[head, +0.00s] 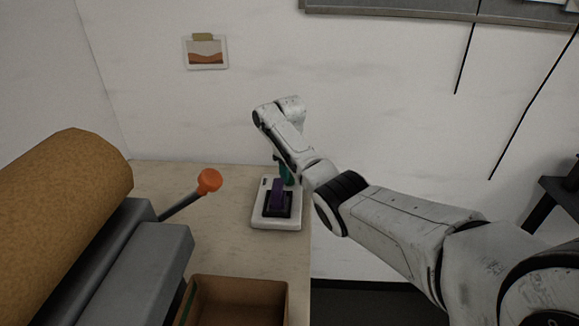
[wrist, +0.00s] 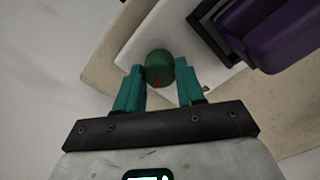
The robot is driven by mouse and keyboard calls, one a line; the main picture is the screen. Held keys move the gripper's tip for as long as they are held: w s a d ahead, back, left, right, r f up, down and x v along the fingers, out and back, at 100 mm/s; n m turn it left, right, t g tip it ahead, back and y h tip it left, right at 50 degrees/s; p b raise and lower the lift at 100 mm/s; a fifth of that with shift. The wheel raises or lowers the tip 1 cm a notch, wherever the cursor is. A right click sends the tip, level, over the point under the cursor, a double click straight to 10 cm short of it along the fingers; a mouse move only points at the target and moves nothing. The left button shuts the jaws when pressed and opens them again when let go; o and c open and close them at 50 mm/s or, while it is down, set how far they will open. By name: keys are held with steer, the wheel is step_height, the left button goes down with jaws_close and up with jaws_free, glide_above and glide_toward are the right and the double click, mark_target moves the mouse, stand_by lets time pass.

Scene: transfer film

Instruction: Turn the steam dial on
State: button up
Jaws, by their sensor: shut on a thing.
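My gripper (wrist: 159,82) is at the white device (head: 257,222) on the table, and its teal fingers stand on either side of a round dark green knob (wrist: 159,66), the steam dial. The fingers are shut on the dial, which has a small red mark on its near face. In the head view, the gripper (head: 287,173) is mostly hidden behind my arm and the device's purple part (head: 277,190). The dial itself cannot be made out there. The purple part also shows at the upper right of the wrist view (wrist: 275,30).
A large machine with a tan roll (head: 65,190) and an orange-knobbed lever (head: 209,181) stands at the left. An open brown box (head: 283,300) sits at the front. The table (head: 225,245) is bare between them and the device. A wall is close behind.

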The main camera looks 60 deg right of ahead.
steer(key=shift+m+p, duration=0.65)
steer(key=shift+m, duration=1.15)
steer(key=o, duration=1)
step_height(320, 180, up, 11)
steer(key=shift+f+b, duration=0.1)
steer(key=shift+b, duration=0.65)
